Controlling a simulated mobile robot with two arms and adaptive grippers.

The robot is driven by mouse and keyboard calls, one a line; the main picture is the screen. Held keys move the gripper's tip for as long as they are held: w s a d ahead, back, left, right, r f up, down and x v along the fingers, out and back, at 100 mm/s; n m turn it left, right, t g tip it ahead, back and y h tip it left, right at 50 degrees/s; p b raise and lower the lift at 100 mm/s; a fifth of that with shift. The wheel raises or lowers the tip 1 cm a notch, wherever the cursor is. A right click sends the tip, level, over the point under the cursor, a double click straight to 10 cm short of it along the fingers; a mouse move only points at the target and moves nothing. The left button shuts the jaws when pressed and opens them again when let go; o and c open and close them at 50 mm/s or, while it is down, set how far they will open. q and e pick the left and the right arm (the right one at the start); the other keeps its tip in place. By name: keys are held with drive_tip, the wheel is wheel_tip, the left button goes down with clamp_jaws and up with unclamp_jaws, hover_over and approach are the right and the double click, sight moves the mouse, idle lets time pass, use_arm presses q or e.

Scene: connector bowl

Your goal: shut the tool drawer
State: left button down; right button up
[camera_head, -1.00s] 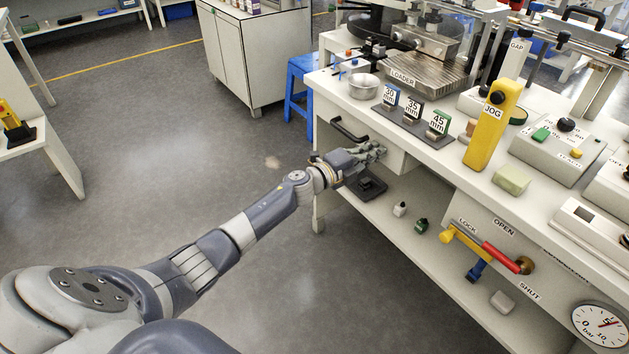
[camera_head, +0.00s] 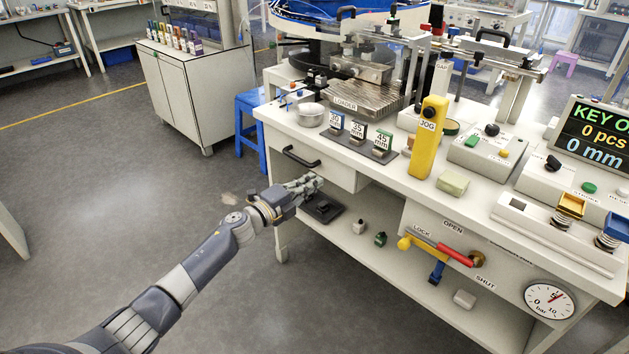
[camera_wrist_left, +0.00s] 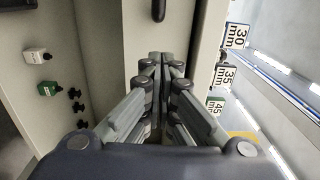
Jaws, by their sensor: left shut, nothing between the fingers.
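The tool drawer (camera_head: 335,176) is a pale front under the left end of the bench top, with a black bar handle (camera_head: 300,157). It looks about level with the bench edge; I cannot tell whether a small gap remains. My left gripper (camera_head: 314,181) is shut and empty, its fingertips at the lower part of the drawer front, below and right of the handle. In the left wrist view the closed fingers (camera_wrist_left: 160,62) point at the pale drawer front (camera_wrist_left: 140,35), the handle (camera_wrist_left: 158,10) beyond them. Contact is unclear. My right gripper is not in view.
A lower shelf (camera_head: 345,238) carries a black item (camera_head: 322,210) and small bottles. A blue stool (camera_head: 250,125) stands left; floor in front is free.

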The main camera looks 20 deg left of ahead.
use_arm(q)
drive_tip(key=v, duration=0.7)
drive_tip(key=shift+s+a+f+p, duration=0.15)
drive_tip(key=shift+s+f+p, duration=0.1)
drive_tip(key=shift+f+p, duration=0.05)
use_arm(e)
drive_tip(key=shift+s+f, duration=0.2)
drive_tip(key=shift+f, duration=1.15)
